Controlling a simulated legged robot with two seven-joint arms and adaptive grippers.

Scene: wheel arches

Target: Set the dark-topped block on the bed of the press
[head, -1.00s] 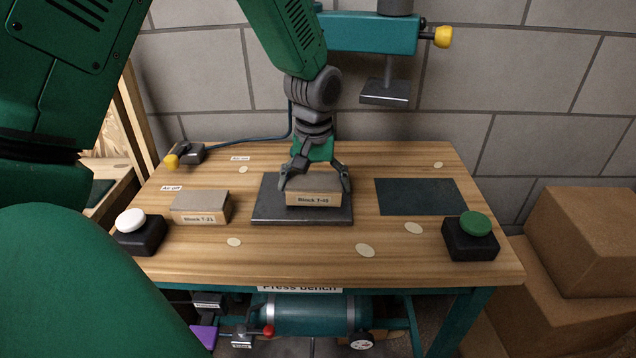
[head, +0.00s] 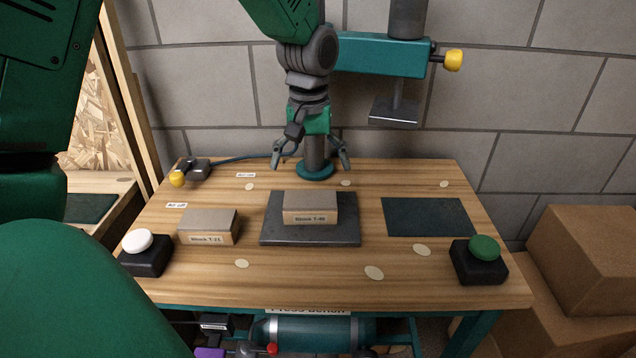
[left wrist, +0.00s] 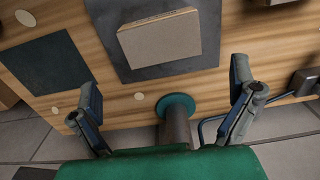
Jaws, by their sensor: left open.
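A block with a flat grey-brown top and light tan sides, labelled Block T-40 (head: 310,215), rests on the dark grey metal plate of the press bed (head: 345,238). The block also shows in the left wrist view (left wrist: 160,40), lying on the plate (left wrist: 105,20). A similar block labelled Block T-21 (head: 208,226) sits on the wood left of the plate. My left gripper (head: 311,163) is open and empty, above and behind the block on the plate, fingers spread and apart from it. My right gripper is not in view.
The press column's round teal base (head: 314,170) stands behind the plate, and the press head (head: 394,112) hangs to the right. A dark mat (head: 428,217) lies right. A white button (head: 138,240) and a green button (head: 484,247) flank the bench front.

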